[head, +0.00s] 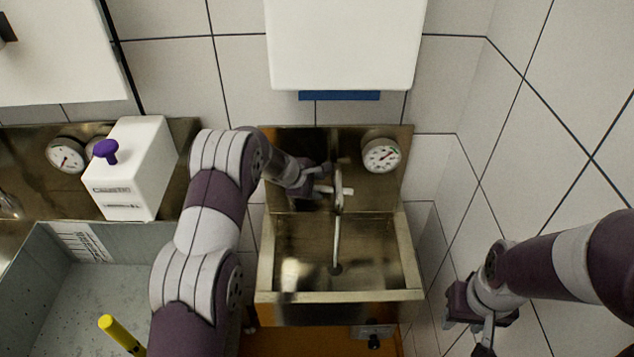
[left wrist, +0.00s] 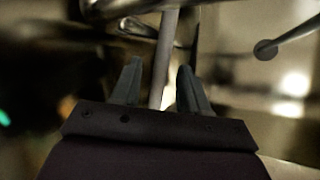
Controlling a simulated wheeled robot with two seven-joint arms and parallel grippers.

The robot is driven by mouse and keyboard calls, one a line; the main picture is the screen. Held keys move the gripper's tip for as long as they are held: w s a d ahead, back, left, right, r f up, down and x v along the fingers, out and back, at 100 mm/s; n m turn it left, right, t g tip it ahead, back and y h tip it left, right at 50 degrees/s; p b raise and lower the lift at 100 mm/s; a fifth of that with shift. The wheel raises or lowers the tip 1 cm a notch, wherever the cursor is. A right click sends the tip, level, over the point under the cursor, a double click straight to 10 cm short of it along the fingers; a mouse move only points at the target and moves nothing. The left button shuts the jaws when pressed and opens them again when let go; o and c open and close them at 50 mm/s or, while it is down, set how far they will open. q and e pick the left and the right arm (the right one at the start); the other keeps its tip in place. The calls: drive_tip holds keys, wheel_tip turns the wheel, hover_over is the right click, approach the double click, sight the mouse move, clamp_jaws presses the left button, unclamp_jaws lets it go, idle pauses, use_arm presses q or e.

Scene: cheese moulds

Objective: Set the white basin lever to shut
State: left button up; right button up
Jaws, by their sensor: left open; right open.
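A metal basin (head: 340,297) stands against the tiled wall in the middle of the head view. Its tap (head: 339,203) rises at the back, and a thin pale line, water or a rod, runs down from it to the dark drain (head: 335,269). A small white piece that looks like the lever (head: 346,191) sticks out by the tap. My left gripper (head: 324,187) is at the tap, beside this piece. In the left wrist view, its open fingers (left wrist: 157,85) have a grey bar (left wrist: 165,60) between them; contact is unclear. My right gripper (head: 470,326) is open, low at the right, away from the basin.
A dial gauge (head: 381,155) sits on the basin's back panel. A white dispenser (head: 312,45) with a blue underside hangs above. At left are a white box (head: 135,170) with a purple knob, a grey tub (head: 105,290) and a yellow handle (head: 121,334). Tiled wall closes the right.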

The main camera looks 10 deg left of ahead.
use_arm(q)
drive_tip(key=shift+s+d+f, duration=0.1)
drive_tip(key=shift+d, duration=0.05)
drive_tip(key=shift+f, duration=0.15)
drive_tip(key=shift+w, duration=0.25)
clamp_jaws()
